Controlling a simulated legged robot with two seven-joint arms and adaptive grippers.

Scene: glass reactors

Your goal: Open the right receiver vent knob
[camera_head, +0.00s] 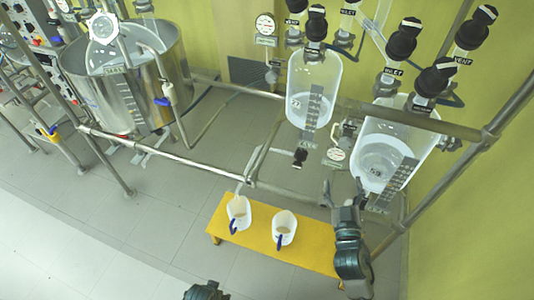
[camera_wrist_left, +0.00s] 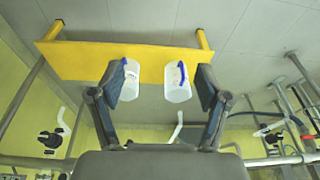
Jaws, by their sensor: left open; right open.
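The right receiver (camera_head: 388,150) is a clear glass vessel at the right of the head view, with black knobs above it. The knob by the VENT label (camera_head: 472,35) is the rightmost one, tilted up to the right. Whether it is open or shut I cannot tell. My right gripper (camera_head: 343,187) is open and empty, at the lower left of the receiver and well below the knob. My left gripper shows only in part at the bottom edge of the head view; in the left wrist view (camera_wrist_left: 160,82) it is open, its fingers apart with nothing gripped.
Metal rails (camera_head: 180,150) cross in front of the receivers. A second glass receiver (camera_head: 314,90) with black knobs hangs to the left. A yellow bench (camera_head: 230,250) holds two white jugs (camera_head: 284,228) with blue handles. A steel vessel (camera_head: 125,85) stands at left; open floor lies below it.

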